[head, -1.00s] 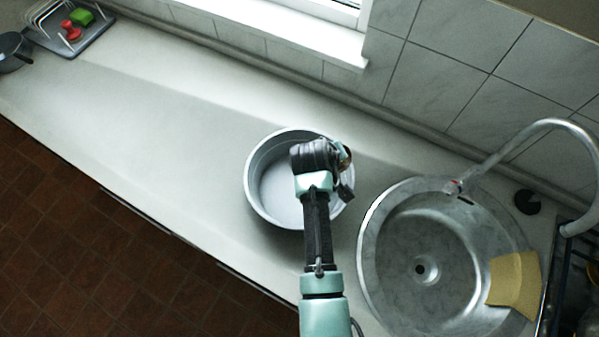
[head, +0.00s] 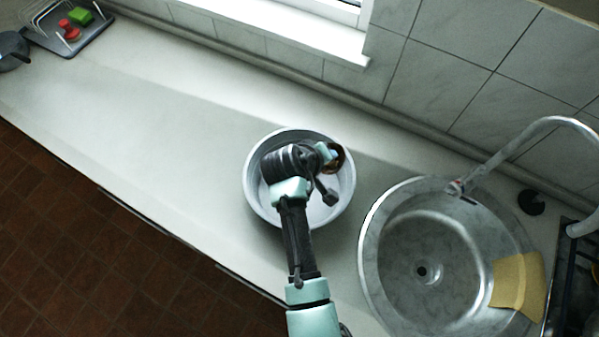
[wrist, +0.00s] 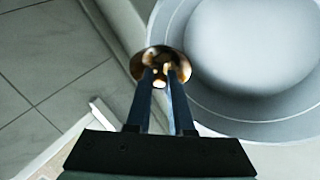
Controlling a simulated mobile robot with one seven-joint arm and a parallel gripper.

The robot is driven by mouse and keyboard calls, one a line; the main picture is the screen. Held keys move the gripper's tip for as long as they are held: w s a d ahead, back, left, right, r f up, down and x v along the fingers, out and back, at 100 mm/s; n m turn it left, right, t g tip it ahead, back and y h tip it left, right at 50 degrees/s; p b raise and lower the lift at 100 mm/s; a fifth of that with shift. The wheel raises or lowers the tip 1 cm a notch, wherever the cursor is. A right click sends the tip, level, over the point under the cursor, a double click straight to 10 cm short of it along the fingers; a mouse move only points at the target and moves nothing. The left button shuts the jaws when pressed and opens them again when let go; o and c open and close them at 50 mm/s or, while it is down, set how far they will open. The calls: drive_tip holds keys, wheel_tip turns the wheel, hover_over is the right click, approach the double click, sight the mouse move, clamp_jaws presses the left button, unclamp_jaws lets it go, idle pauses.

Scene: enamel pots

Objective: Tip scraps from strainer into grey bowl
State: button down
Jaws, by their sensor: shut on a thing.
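The grey bowl (head: 252,200) stands on the counter left of the sink, and its smooth grey inside fills the upper right of the wrist view (wrist: 255,45). My gripper (wrist: 163,76) is shut on the small brown, shiny strainer (wrist: 144,58). The strainer also shows in the head view (head: 341,159), by my gripper (head: 329,155), over the right inner side of the bowl. In the wrist view it overlaps the bowl's rim. I cannot make out scraps; pale spots in the strainer could be scraps or glints. My arm hides part of the bowl.
The round steel sink (head: 385,235) is close on the right, with a curved tap (head: 510,145) and a yellow cloth (head: 518,282). A dish rack (head: 80,40) stands far left beside a dark pot (head: 12,50). The counter (head: 150,120) between is clear.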

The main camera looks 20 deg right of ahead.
drive_tip(key=shift+a+b, duration=0.35)
drive_tip(key=shift+a, duration=0.05)
drive_tip(key=shift+w+a+r+n+h+b, duration=0.15)
drive_tip(key=shift+a+n+h+b, duration=0.15)
drive_tip(key=shift+a+h+b, duration=0.65)
drive_tip(key=shift+a+n+t+h+b, duration=0.15)
drive_tip(key=shift+a+n+h+b, duration=0.2)
drive_tip(key=shift+h+b, duration=1.35)
drive_tip(key=shift+a+n+t+h+b, duration=0.2)
drive_tip(key=shift+a+h+b, duration=0.4)
drive_tip(key=shift+b, duration=1.85)
drive_tip(key=shift+a+n+h+b, duration=0.35)
drive_tip(key=shift+a+h+b, duration=0.65)
drive_tip(key=shift+b, duration=0.25)
drive_tip(key=shift+w+a+f+n+t+h+b, duration=0.1)
drive_tip(key=shift+a+f+n+t+h+b, duration=0.15)
drive_tip(key=shift+h+b, duration=0.6)
drive_tip(key=shift+a+f+n+t+h+b, duration=0.25)
drive_tip(key=shift+h+b, duration=0.35)
drive_tip(key=shift+b, duration=0.45)
